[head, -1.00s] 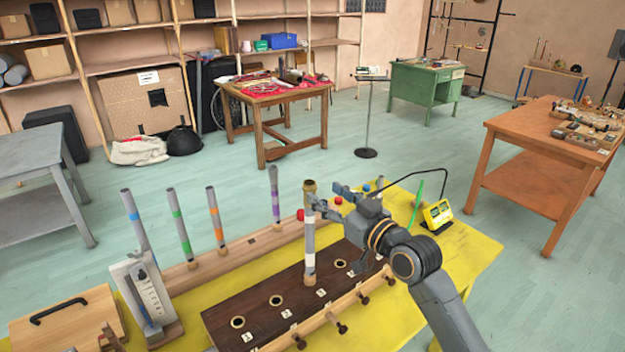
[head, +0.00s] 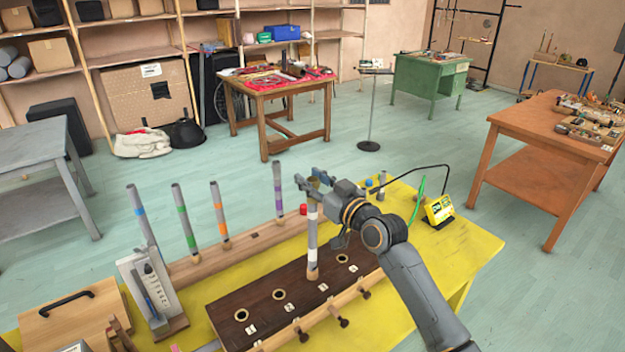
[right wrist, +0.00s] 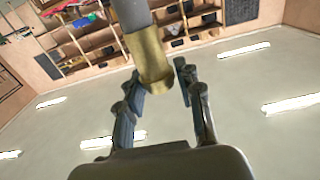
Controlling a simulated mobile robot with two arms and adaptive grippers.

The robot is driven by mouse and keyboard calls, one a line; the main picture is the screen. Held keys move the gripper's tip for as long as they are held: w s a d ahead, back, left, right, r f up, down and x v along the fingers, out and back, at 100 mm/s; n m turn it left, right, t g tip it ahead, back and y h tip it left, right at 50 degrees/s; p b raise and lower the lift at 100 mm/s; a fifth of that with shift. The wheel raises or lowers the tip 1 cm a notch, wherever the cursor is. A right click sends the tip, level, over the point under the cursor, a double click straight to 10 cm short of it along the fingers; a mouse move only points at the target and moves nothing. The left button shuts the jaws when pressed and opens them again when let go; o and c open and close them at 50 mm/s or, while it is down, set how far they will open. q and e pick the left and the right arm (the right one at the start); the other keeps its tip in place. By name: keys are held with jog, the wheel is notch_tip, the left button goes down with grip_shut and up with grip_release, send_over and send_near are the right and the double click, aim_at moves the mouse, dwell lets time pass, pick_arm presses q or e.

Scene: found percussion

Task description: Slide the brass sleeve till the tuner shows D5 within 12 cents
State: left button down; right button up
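A grey tube with a white band (head: 312,238) stands upright in a hole of the dark board (head: 262,290). The brass sleeve (right wrist: 150,58) is at the tube's end and shows clearly in the right wrist view; in the head view the gripper largely covers it. My right gripper (head: 313,180) is at the tube's top. Its fingers (right wrist: 160,95) are apart, one on each side of the sleeve's end in the picture; contact cannot be told. The yellow tuner (head: 439,210) stands at the table's right; its reading is too small to make out. My left gripper is not in view.
Several colour-banded tubes (head: 183,220) stand in a wooden rail behind the board. Pegs (head: 343,323) stick out along the board's front. A upright gauge stand (head: 150,295) is at left. A green stick (head: 418,195) stands near the tuner. The yellow tabletop (head: 465,250) is clear at right.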

grip_shut()
jog(key=shift+f+b, duration=0.4)
jog(key=shift+f, duration=0.1)
jog(key=o, duration=0.6)
grip_release()
